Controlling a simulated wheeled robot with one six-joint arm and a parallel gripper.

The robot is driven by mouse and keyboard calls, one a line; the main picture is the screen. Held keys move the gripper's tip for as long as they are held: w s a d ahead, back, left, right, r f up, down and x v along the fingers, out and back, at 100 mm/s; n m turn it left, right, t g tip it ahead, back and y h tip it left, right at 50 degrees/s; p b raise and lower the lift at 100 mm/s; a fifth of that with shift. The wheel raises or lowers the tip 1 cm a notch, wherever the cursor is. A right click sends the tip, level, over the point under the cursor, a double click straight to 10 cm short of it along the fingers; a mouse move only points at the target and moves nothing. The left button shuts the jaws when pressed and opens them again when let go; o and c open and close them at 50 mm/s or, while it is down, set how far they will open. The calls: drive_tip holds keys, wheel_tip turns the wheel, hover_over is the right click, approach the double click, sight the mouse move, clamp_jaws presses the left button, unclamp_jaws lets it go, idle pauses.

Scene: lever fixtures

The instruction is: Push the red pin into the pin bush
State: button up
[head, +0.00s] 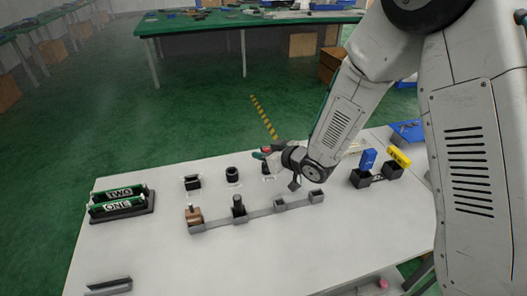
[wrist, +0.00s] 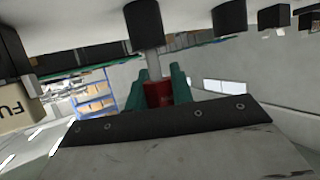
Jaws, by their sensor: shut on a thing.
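My gripper (head: 268,154) is over the far row of fixtures in the head view, with its green fingers shut on the red pin (head: 266,149). In the wrist view, which appears upside down, the red pin's head (wrist: 158,94) sits between the green fingertips (wrist: 158,88). A grey shaft (wrist: 150,62) runs from it towards a black cylinder (wrist: 143,24), which looks like the pin bush. The shaft appears to meet or overlap the black cylinder; I cannot tell whether it is inside. In the head view, a black fixture (head: 267,169) shows just below the gripper.
A near rail carries a copper-coloured part (head: 194,214), a black cylinder (head: 238,206) and grey blocks (head: 280,204). Black fixtures (head: 232,175) stand left of the gripper. Blue (head: 368,159) and yellow (head: 398,156) blocks stand at right. The table's front is mostly clear.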

drive_tip(key=shift+f, duration=0.65)
drive_tip(key=o, duration=1)
drive_tip(key=shift+o, duration=0.2)
drive_tip(key=v, duration=0.8)
drive_tip(key=shift+w, duration=0.1)
